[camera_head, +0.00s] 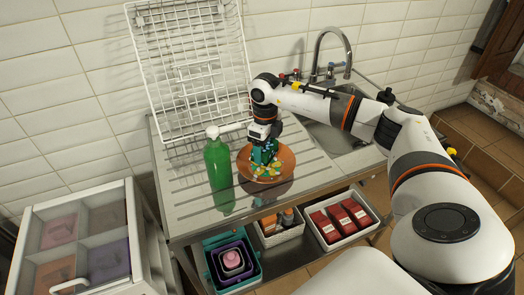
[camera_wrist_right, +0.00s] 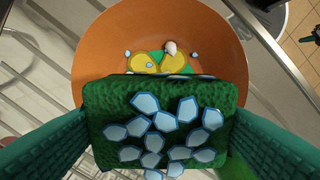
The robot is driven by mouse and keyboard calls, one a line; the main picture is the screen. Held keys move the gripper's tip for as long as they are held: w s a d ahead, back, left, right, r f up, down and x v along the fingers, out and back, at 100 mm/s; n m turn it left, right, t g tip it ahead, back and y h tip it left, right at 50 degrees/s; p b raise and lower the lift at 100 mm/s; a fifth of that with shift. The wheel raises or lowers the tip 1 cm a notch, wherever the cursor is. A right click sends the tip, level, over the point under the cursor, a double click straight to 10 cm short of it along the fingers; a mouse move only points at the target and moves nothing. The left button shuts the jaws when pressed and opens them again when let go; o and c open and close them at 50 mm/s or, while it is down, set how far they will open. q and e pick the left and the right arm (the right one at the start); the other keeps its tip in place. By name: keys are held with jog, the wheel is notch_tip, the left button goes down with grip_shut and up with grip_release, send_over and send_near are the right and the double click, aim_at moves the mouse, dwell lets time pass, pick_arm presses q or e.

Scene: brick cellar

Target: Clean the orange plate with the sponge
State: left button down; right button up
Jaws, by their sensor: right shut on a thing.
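The orange plate (camera_head: 283,161) lies on the metal draining board, and in the right wrist view its orange surface (camera_wrist_right: 97,50) shows around the sponge. Yellow, green and pale scraps lie on it. My right gripper (camera_head: 263,158) is over the plate, shut on a green sponge (camera_wrist_right: 120,92) with pale blue flake-like patches. The sponge is held between the two teal fingers. It covers the lower part of the plate in the wrist view; I cannot tell whether it touches the plate. My left gripper is not in view.
A green pump bottle (camera_head: 218,170) stands just left of the plate. A white wire rack (camera_head: 188,70) leans at the back wall. The sink (camera_head: 335,135) and tap (camera_head: 332,48) are to the right. Boxes and bins (camera_head: 341,220) sit on a shelf below.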

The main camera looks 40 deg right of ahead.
notch_tip(320, 180, up, 3)
jog(key=shift+s+p, duration=0.15)
jog(key=shift+p, duration=0.55)
jog(key=shift+a+r, duration=0.1)
jog(key=shift+r, duration=0.3)
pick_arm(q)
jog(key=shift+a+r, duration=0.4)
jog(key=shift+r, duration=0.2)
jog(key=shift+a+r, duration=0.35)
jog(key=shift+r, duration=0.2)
